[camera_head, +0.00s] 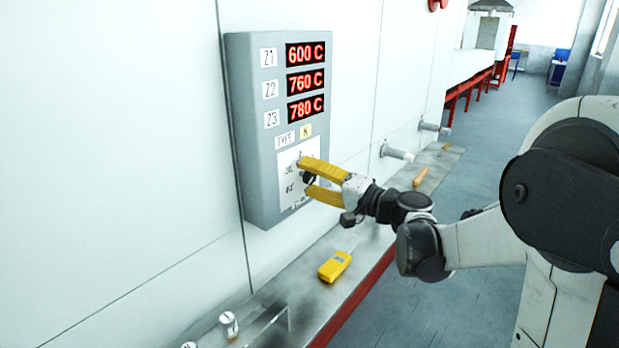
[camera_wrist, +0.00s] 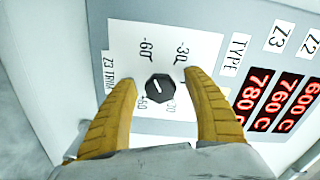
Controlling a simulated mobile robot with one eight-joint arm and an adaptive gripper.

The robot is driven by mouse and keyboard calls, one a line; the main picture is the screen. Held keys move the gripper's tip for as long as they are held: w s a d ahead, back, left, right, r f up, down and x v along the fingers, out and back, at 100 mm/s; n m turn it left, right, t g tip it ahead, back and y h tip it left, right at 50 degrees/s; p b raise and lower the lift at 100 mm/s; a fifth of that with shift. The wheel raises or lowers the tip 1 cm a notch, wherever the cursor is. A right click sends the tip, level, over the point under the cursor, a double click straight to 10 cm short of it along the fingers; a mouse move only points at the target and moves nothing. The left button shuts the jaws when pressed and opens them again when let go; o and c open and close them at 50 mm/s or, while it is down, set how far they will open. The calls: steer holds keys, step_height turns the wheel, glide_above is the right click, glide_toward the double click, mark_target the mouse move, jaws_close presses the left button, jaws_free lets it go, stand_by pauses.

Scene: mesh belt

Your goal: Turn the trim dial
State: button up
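The trim dial (camera_wrist: 159,88) is a small black faceted knob with a white pointer line, on a white scale plate (camera_wrist: 205,48) with marks such as -60, -30 and +60. In the head view the dial (camera_head: 309,178) is partly covered by my gripper. My gripper (camera_wrist: 160,84) has two yellow fingers, spread apart on either side of the dial with clear gaps to it. In the head view my gripper (camera_head: 303,177) is at the lower part of the grey control panel (camera_head: 256,185). It holds nothing.
Red displays (camera_head: 305,82) on the panel read 600, 760 and 780 C. A yellow handheld device (camera_head: 335,266) lies on the ledge (camera_head: 300,298) below. Open floor lies beyond.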

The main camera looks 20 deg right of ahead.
steer(key=v, duration=1.2)
stand_by(0.3)
steer(key=s+a+f+n+g+h, duration=0.35)
steer(key=s+a+f+g, duration=0.25)
steer(key=s+a+f, duration=0.4)
steer(key=s+d+f+n+h, duration=0.1)
steer(key=s+n+h, duration=0.1)
steer(key=s, duration=0.3)
steer(key=s+d+f+n+g+h, duration=0.1)
steer(key=s+d+h, duration=0.1)
steer(key=s+h, duration=0.3)
steer(key=shift+f+n, duration=0.3)
steer(key=shift+n, duration=0.05)
